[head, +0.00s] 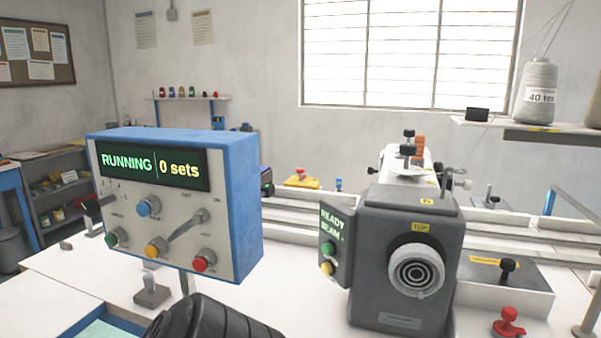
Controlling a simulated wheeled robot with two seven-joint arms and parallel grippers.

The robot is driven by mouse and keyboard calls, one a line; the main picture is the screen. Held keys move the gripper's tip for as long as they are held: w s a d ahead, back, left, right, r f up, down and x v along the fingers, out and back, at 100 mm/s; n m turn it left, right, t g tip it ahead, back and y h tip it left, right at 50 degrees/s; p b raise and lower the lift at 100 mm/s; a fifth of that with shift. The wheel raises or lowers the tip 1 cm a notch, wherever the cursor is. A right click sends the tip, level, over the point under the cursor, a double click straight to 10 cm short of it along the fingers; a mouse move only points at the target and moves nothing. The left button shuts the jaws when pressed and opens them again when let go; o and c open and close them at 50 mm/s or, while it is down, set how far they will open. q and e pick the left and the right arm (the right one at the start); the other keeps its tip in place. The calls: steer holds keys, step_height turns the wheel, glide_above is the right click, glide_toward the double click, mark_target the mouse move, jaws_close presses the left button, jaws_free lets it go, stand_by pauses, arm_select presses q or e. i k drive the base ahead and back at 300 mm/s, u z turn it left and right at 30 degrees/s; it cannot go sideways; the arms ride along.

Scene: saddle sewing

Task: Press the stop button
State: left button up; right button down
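A blue control box (243,205) with a light front panel stands at the left of the bench. Its screen (150,165) reads "RUNNING" and "0 sets". A red button (204,260) sits at the panel's lower right; its small label is not readable, so I cannot confirm it is the stop button. The panel also has a blue button (148,206), a yellow button (155,247), a green button (117,237) and a grey lever (188,228) tilted up to the right. Neither gripper shows in the head view.
A dark ribbed part (215,320) rises at the bottom edge below the box. A grey sewing machine (400,250) with a "READY" screen stands right of the box. A red knob (508,322) is at the lower right. White bench (300,290) lies clear between box and machine.

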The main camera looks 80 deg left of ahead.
mark_target(199, 265)
steer(key=z, duration=0.75)
steer(key=k, duration=2.5)
steer(key=u, duration=2.25)
steer(key=i, duration=0.55)
steer(key=u, duration=0.05)
